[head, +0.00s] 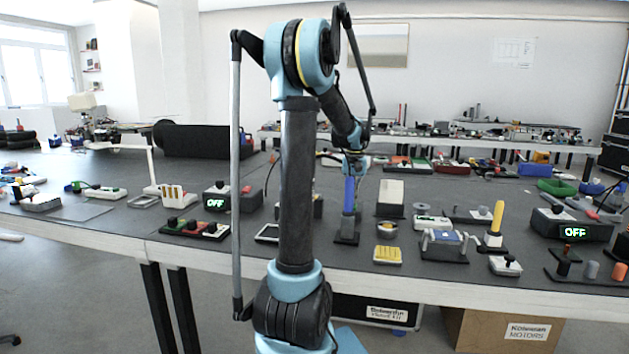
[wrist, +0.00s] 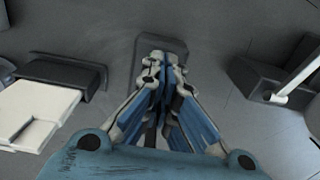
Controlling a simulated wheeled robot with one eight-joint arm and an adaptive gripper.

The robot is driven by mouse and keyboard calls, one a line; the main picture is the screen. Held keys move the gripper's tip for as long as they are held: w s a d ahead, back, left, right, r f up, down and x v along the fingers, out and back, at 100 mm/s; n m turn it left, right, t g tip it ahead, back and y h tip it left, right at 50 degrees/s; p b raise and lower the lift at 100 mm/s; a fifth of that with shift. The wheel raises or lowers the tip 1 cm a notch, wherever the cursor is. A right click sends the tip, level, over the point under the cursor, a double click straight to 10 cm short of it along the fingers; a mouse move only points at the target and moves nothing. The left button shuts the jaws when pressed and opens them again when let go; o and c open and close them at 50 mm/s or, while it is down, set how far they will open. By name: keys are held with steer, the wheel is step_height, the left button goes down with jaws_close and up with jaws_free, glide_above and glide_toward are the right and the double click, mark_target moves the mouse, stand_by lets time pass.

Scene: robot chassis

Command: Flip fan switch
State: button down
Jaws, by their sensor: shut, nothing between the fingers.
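I cannot tell for sure which device is the fan switch. One dark box with a lit OFF sign (head: 215,203) stands on the left part of the table. A second dark box with a lit OFF sign (head: 574,232) stands at the right.
A white sloped block (head: 390,192) stands right of the post, with a yellow ribbed block (head: 387,255) nearer the front edge. A yellow upright handle (head: 496,218) stands farther right. A red-and-green button panel (head: 195,229) lies at the left. Small devices crowd the table.

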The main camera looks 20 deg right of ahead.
steer(key=shift+r, duration=2.85)
